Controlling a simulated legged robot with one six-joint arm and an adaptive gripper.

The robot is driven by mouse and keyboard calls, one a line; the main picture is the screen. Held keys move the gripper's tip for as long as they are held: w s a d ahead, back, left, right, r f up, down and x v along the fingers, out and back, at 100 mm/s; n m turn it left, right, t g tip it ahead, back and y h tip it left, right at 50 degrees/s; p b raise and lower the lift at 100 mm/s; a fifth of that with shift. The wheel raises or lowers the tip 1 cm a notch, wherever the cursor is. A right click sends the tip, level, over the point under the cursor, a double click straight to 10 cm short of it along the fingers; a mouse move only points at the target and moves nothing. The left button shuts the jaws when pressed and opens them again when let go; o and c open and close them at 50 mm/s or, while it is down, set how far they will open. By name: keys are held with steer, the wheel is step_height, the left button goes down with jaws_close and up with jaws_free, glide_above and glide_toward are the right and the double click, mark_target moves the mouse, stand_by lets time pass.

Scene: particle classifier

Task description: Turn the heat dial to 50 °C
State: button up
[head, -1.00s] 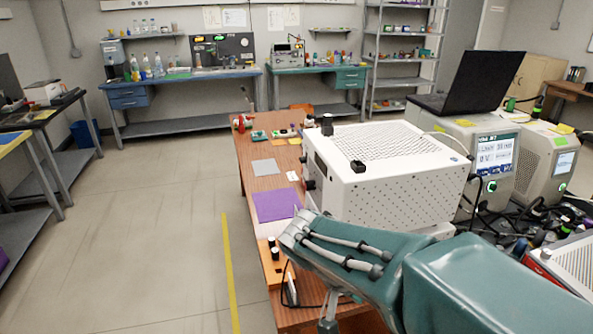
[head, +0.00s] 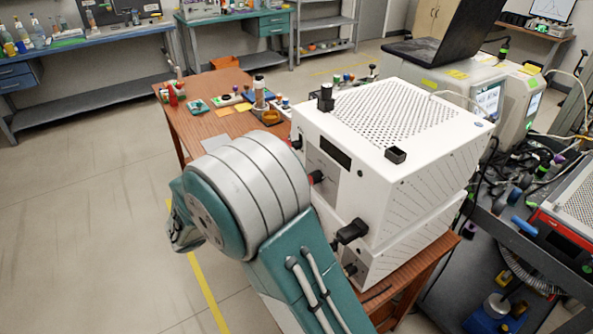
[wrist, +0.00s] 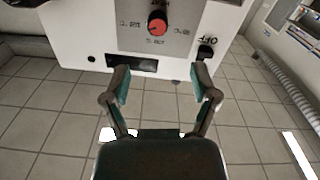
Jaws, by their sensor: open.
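A white machine (head: 420,185) with a perforated top stands on the brown table. Its front panel carries a red dial (head: 316,176), a dark display window (head: 336,152) and a black knob (head: 297,143). In the wrist view the panel appears upside down. The red dial (wrist: 157,23) has small markings around it, too small to read surely. The black knob (wrist: 205,51) has an "OFF" label near it, and the display window (wrist: 131,63) lies beside it. My gripper (wrist: 162,84) is open and empty, apart from the panel, with its fingertips below the dial in the picture. My arm hides it in the head view.
Bottles and small items stand on the brown table (head: 205,86) behind the machine. Black plugs stick out from the machine's near side. A laptop (head: 445,38) and other devices stand at right, with cables. Clear floor (head: 85,190) lies left of the table.

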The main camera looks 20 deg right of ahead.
steer(key=d, duration=0.3)
steer(key=w+d, duration=0.1)
steer(key=d, duration=0.7)
steer(key=shift+w, duration=0.4)
jaws_close()
